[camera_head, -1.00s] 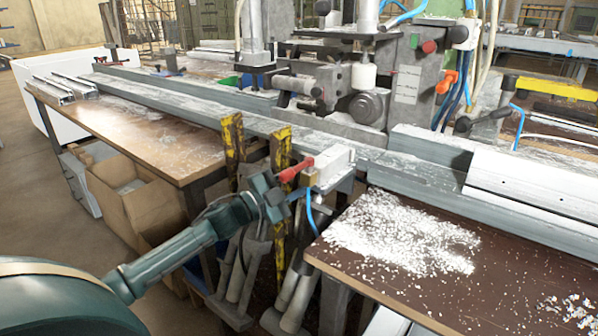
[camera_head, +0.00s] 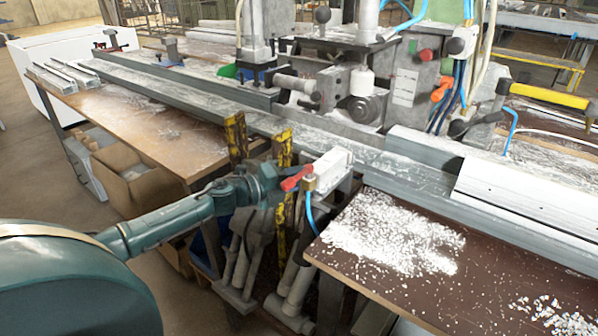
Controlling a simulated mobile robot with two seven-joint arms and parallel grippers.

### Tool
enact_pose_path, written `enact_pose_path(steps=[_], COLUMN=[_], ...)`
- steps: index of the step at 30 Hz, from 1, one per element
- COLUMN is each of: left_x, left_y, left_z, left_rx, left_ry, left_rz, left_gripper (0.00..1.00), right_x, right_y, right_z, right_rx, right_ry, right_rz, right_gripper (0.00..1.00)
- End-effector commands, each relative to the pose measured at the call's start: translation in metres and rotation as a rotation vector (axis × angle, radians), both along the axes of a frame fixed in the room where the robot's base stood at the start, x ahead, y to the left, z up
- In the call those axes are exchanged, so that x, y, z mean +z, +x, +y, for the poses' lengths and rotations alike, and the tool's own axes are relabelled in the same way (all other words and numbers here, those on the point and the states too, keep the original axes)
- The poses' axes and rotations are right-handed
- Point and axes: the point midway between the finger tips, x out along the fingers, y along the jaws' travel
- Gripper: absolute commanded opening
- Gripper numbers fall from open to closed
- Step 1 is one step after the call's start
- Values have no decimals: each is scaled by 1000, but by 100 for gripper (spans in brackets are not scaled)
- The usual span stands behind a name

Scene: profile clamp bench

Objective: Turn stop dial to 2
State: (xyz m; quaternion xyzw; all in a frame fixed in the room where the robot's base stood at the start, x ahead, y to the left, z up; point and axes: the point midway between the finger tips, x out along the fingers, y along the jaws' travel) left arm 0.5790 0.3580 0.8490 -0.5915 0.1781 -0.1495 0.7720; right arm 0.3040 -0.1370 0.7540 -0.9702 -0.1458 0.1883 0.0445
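No dial with a readable 2 shows. A round dark grey part (camera_head: 366,106) on the machine's front looks dial-like, but I cannot tell whether it is the stop dial. My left arm comes in from the left, and its gripper (camera_head: 268,184) is beside a red lever (camera_head: 296,178) on a small valve at the end of a white block (camera_head: 333,168). The gripper's fingers are dark and small, so I cannot tell whether they are open or touch the lever. My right gripper is not in view.
A long grey rail (camera_head: 190,98) crosses the bench. A brown tabletop (camera_head: 480,290) with white chips lies at right. Yellow-black posts (camera_head: 284,150) stand behind the gripper. A blue hose (camera_head: 310,215) hangs from the valve. A yellow bar (camera_head: 548,95) is at upper right.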

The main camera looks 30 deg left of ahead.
Motion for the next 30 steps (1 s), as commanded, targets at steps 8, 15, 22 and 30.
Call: enact_pose_path(steps=[8, 15, 22, 30], left_x=[1, 1, 1, 0], left_y=[0, 0, 0, 0], left_z=[0, 0, 0, 0], left_rx=[1, 1, 1, 1], left_ry=[62, 69, 67, 67], left_rz=[-6, -7, -7, -6], left_gripper=[11, 11, 37, 43], right_x=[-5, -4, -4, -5], right_y=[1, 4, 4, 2], right_z=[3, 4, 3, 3], right_rx=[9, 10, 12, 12], right_ry=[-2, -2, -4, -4], right_rz=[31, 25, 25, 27], right_gripper=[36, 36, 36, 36])
